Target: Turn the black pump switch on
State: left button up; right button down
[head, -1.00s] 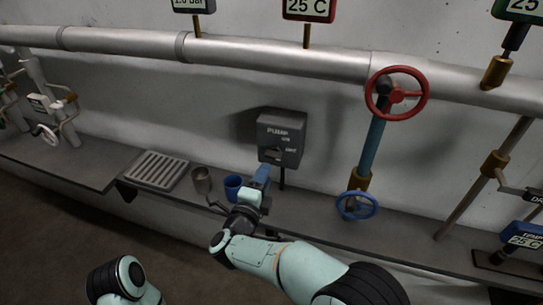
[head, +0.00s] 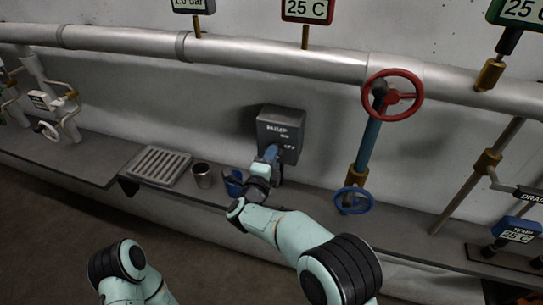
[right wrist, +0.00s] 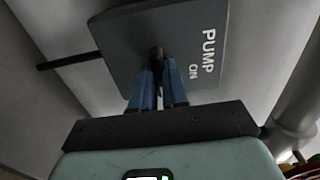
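The grey pump box (head: 281,122) is on the wall, and its dark switch is mostly hidden by my right gripper in the head view. In the right wrist view the box (right wrist: 135,40) fills the top, with "PUMP" and "ON" in white. The black switch (right wrist: 157,52) stands out from its face. My right gripper (right wrist: 159,68) has its two blue fingers close together, with their tips at the switch; a narrow dark gap runs between them. I cannot tell whether they grip the switch. My left gripper is out of view.
A metal cup (head: 203,176), a blue cup (head: 233,183) and a drain grate (head: 159,165) are on the ledge, left of my right gripper. A red handwheel (head: 393,94) and a blue handwheel (head: 354,201) are to the right. A thick pipe (head: 280,58) runs above the box.

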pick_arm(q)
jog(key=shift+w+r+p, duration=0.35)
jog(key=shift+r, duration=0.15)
pick_arm(e)
jog(key=n, duration=1.1)
jog(key=shift+d+r+n, duration=0.1)
jog(key=shift+r+n, duration=0.1)
jog(key=shift+n, duration=0.2)
dwell(0.3)
jog(key=c, duration=1.1)
grip_release()
jog(key=shift+w, duration=0.1)
jog(key=shift+c, duration=0.2)
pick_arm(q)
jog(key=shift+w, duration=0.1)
pick_arm(e)
jog(key=shift+f, duration=0.1)
